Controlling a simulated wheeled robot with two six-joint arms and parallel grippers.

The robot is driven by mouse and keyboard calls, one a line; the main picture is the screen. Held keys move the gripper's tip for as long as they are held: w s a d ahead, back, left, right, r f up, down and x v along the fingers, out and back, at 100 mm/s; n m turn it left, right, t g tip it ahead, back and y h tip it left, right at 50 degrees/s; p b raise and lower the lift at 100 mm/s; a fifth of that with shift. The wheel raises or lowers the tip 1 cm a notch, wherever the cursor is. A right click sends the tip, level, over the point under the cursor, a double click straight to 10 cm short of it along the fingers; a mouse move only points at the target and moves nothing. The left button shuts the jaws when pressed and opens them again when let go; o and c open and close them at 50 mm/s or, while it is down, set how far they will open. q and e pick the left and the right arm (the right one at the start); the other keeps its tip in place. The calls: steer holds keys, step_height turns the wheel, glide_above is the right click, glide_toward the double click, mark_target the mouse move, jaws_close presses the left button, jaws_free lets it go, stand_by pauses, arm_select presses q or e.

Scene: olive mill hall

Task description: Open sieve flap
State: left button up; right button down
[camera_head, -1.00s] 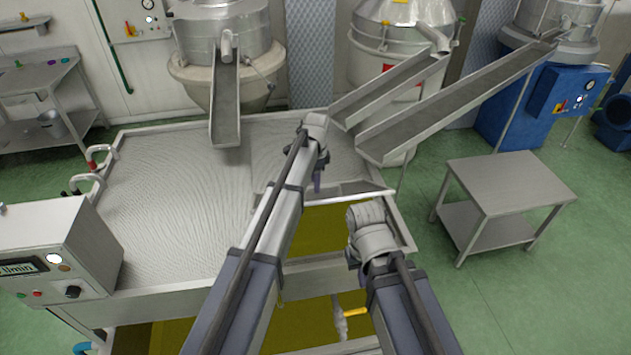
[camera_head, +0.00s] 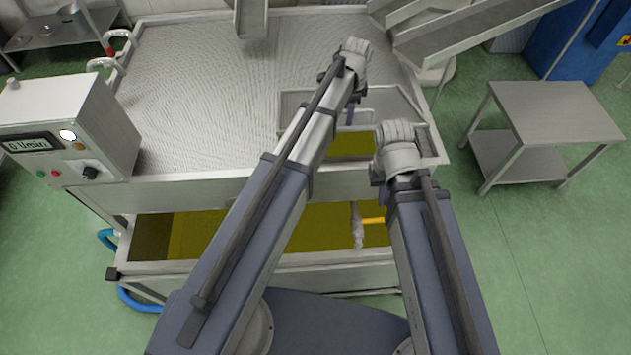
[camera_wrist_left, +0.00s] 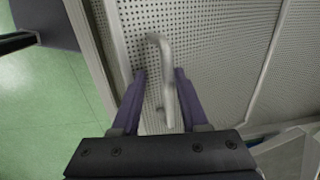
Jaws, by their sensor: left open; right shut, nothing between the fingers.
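The sieve flap (camera_wrist_left: 222,55) is a grey perforated metal panel that fills much of the left wrist view. A bent metal bar handle (camera_wrist_left: 167,75) stands out from it. My left gripper (camera_wrist_left: 161,82) is open, with a purple finger on each side of the handle; I cannot tell whether either finger touches it. In the head view my left gripper (camera_head: 350,114) points down over the framed opening at the tank's right front. My right gripper (camera_head: 382,176) is lower and to the right; its fingers are mostly hidden behind its own wrist.
The wide metal tank (camera_head: 205,85) holds a rippled surface, with yellow-green liquid (camera_head: 205,235) in a lower trough. A valve with a yellow lever (camera_head: 372,220) sits in front. A control box (camera_head: 65,130) stands left, a steel table (camera_head: 553,112) right. Chutes (camera_head: 470,30) hang behind.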

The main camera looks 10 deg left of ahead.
mark_target(347, 127)
arm_select(q)
steer(key=f+b, duration=0.1)
steer(key=s+f+b, duration=0.1)
steer(key=f, duration=0.1)
steer(key=f+b, duration=0.1)
steer(key=shift+s+d+f, duration=0.25)
steer(key=shift+s, duration=0.15)
steer(key=shift+t, duration=0.6)
steer(key=s+r+p, duration=0.1)
steer(key=r, duration=0.1)
steer(key=r+p, duration=0.2)
steer(key=s+r+p, duration=0.1)
steer(key=r+p, duration=0.1)
steer(key=shift+s+d, duration=0.1)
steer(key=shift+s, duration=0.25)
steer(key=s+a+f+n+b, duration=0.3)
steer(key=s+f+n, duration=0.1)
steer(key=s+n, duration=0.2)
steer(key=s+a+f+n+g+b, duration=0.1)
steer(key=s+a+f+n+b, duration=0.2)
steer(key=s+n, duration=0.3)
steer(key=shift+s+f+b, duration=0.4)
steer(key=shift+s+b, duration=0.15)
steer(key=shift+s, duration=1.2)
arm_select(e)
step_height(347, 127, down, 6)
steer(key=shift+f, duration=0.15)
arm_select(q)
steer(key=shift+w+r, duration=0.1)
